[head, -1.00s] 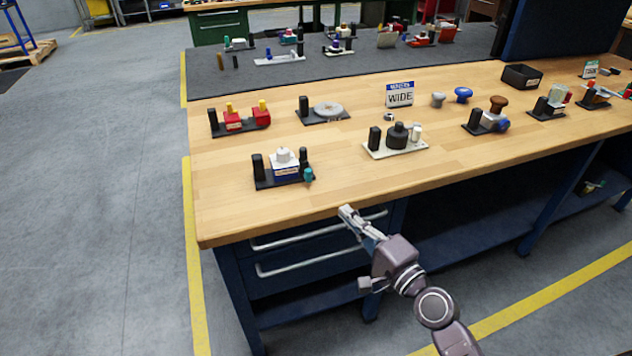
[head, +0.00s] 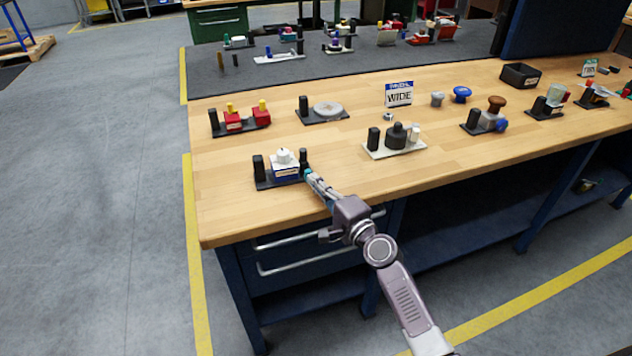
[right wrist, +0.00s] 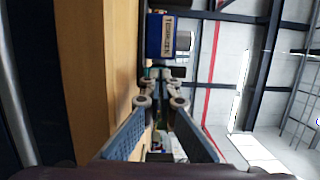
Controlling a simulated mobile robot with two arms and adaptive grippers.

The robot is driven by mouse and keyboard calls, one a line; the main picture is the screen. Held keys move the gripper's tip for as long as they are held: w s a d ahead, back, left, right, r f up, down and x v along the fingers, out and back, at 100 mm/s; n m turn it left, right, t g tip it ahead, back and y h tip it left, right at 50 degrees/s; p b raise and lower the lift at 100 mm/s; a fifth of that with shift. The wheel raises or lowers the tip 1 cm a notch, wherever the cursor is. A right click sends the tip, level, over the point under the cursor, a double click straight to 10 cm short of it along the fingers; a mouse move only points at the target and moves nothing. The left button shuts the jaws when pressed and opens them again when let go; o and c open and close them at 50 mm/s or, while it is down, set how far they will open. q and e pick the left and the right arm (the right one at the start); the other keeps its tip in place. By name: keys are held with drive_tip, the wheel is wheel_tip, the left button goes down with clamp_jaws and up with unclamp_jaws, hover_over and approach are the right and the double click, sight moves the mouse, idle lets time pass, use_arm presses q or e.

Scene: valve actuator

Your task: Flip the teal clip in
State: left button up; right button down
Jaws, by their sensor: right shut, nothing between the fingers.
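The teal clip (head: 308,173) is a small piece at the right front end of a black base. That base carries a white and blue valve block (head: 285,165) and black posts, and stands near the table's front left. My right gripper (head: 309,176) is shut and empty, its tips at the clip and covering part of it; I cannot tell whether they touch. In the right wrist view, the blue block (right wrist: 168,37) lies beyond the shut fingertips (right wrist: 158,80), with a bit of teal by the tips. My left gripper is not in view.
A pale base with a black knob (head: 396,137) stands to the right. A red block fixture (head: 241,120) and a grey disc fixture (head: 324,112) stand behind. The wooden table top (head: 230,215) is clear at the front left.

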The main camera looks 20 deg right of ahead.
idle(0.3)
drive_tip(key=shift+w+b, duration=0.4)
drive_tip(key=shift+w, duration=0.65)
drive_tip(key=shift+s, duration=0.1)
